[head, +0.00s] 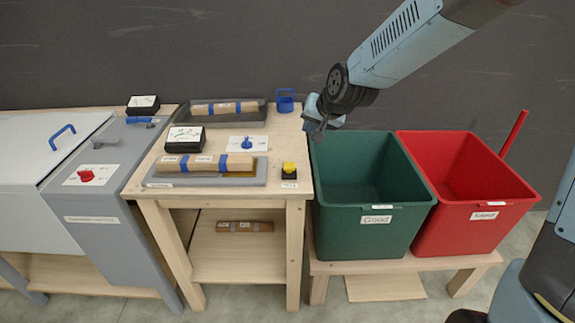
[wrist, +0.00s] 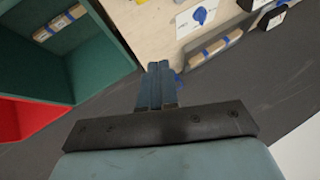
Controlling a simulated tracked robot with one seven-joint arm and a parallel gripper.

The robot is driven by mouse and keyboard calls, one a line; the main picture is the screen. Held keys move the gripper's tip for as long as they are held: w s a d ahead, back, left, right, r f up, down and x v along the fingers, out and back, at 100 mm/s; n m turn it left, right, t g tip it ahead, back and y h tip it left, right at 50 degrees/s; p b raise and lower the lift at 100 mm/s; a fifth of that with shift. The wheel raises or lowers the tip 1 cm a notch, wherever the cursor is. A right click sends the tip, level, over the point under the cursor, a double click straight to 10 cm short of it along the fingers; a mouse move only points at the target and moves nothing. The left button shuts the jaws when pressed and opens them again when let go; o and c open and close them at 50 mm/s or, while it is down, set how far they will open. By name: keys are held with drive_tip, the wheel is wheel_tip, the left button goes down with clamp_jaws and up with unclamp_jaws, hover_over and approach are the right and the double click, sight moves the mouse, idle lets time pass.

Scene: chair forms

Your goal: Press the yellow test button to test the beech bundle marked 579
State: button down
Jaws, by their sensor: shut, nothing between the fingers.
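The yellow test button (head: 289,168) sits on a small dark base at the front right of the wooden bench. A beech bundle with blue bands (head: 206,163) lies in the grey test cradle (head: 262,178) to the left of the button. Its markings are too small to read, so I cannot tell whether it is 579. My gripper (head: 318,132) is above the bench's right edge, near the green bin's back left corner, behind and right of the button. In the wrist view its fingers (wrist: 158,84) are together and empty.
A dark tray (head: 258,118) behind holds another bundle; one more lies on the lower shelf (head: 245,226). The green bin (head: 375,242), labelled Good, has a bundle inside (wrist: 60,22). A red bin (head: 455,240) stands right. Meters (head: 185,138) and a blue knob (head: 246,143) occupy the bench.

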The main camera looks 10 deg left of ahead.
drive_tip(key=y, duration=0.1)
hover_over(288, 163)
drive_tip(key=s+d, duration=0.1)
drive_tip(key=f, duration=0.2)
drive_tip(key=shift+s+d+r, duration=0.1)
drive_tip(key=shift+s+d, duration=0.05)
drive_tip(key=shift+s, duration=0.05)
drive_tip(key=shift+f, duration=4.4)
drive_tip(key=shift+f, duration=0.25)
drive_tip(key=shift+f, duration=0.1)
drive_tip(key=shift+f, duration=1)
drive_tip(key=shift+r, duration=1.4)
